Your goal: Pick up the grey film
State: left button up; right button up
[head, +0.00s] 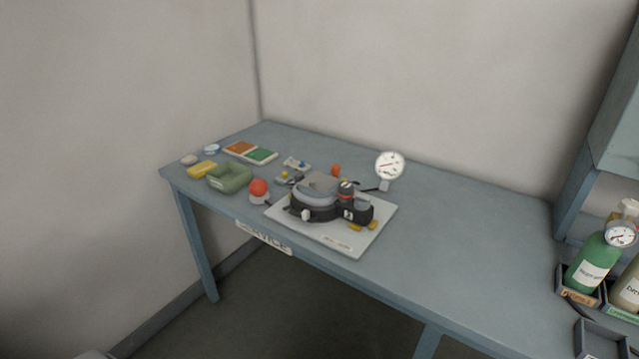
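A dark round device (313,208) sits on a white board (345,246) on the blue-grey table. A flat greyish piece (321,182) lies on top of the device and looks like the grey film. It is too small to make out its edges or whether it lies loose. Neither of my grippers shows in the head view.
A green tray (230,178), a yellow block (202,169), a red-knobbed part (259,189) and an orange-and-green case (250,152) are on the left. A dial gauge (389,165) stands behind the board. The table's right part (460,230) is clear. A green bottle (592,264) stands far right.

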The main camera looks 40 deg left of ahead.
aim_at(318, 182)
jog(key=u, duration=2.45)
jog(key=i, duration=1.9)
jog(key=z, duration=1.5)
